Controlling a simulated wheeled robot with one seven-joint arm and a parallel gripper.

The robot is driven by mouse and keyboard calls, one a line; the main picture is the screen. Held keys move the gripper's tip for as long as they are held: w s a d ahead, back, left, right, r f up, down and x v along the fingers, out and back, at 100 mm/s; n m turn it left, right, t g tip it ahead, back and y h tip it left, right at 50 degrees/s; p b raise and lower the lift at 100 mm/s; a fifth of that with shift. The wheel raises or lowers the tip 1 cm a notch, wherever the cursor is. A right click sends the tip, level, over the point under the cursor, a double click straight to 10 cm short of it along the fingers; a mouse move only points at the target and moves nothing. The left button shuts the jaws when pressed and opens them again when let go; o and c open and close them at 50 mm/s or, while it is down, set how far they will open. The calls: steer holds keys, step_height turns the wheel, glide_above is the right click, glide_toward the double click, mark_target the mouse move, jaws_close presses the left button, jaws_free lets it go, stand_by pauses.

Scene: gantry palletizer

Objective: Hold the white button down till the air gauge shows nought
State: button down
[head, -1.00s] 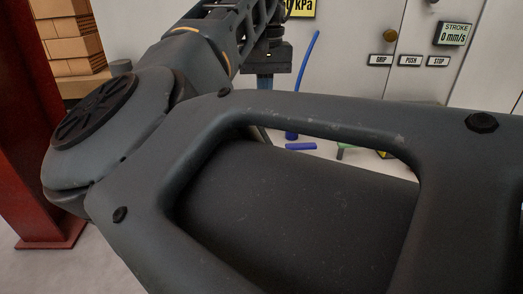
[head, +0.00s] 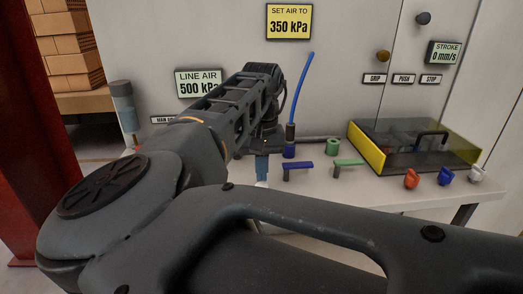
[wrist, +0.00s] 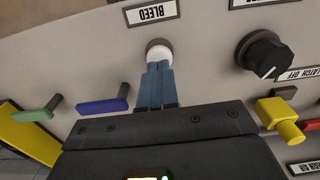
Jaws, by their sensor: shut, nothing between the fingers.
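The white button (wrist: 159,47) sits in a dark ring on the panel below the BLEED label (wrist: 151,12), which reads upside down in the wrist view. My gripper (wrist: 158,66) is shut and empty, its blue fingers pointing at the button. The fingertips overlap the button's near edge in the picture; I cannot tell whether they press it. In the head view my gripper (head: 262,178) is at the bench front, and the button is hidden there. The air gauge, a LINE AIR display (head: 198,83), reads 500 kPa.
A blue lever (wrist: 103,106) and a green lever (wrist: 36,115) lie left of my fingers. A black knob (wrist: 263,54) and a yellow lever (wrist: 277,113) stand right. A yellow-sided case (head: 415,145) is on the bench. A sign (head: 289,22) says SET AIR TO 350 kPa.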

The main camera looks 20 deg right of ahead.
steer(key=shift+f, duration=0.7)
steer(key=shift+f, duration=0.1)
